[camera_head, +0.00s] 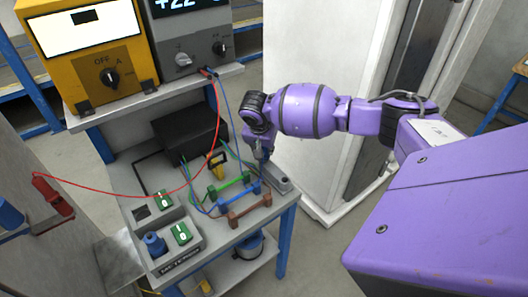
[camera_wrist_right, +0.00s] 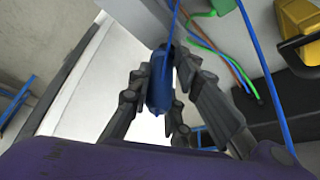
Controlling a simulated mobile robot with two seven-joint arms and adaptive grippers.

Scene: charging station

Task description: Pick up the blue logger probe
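The blue logger probe (camera_wrist_right: 160,82) shows in the right wrist view as a dark blue cylinder with a thin blue cable leaving its far end. My right gripper (camera_wrist_right: 162,88) has its fingers on both sides of the probe and looks shut on it. In the head view my right gripper (camera_head: 262,152) points down over the back right corner of the workbench, next to the colored bars; the probe is hard to make out there. The blue cable (camera_head: 229,112) runs from the grey meter down toward this gripper. My left gripper is not in view.
The bench (camera_head: 225,250) carries green, blue and brown bars (camera_head: 250,206), a black box (camera_head: 192,130) and green switches (camera_head: 181,233). A red cable (camera_head: 120,194) crosses to a red plug (camera_head: 53,196) at left. Yellow (camera_head: 90,45) and grey (camera_head: 190,35) meters stand on the shelf.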

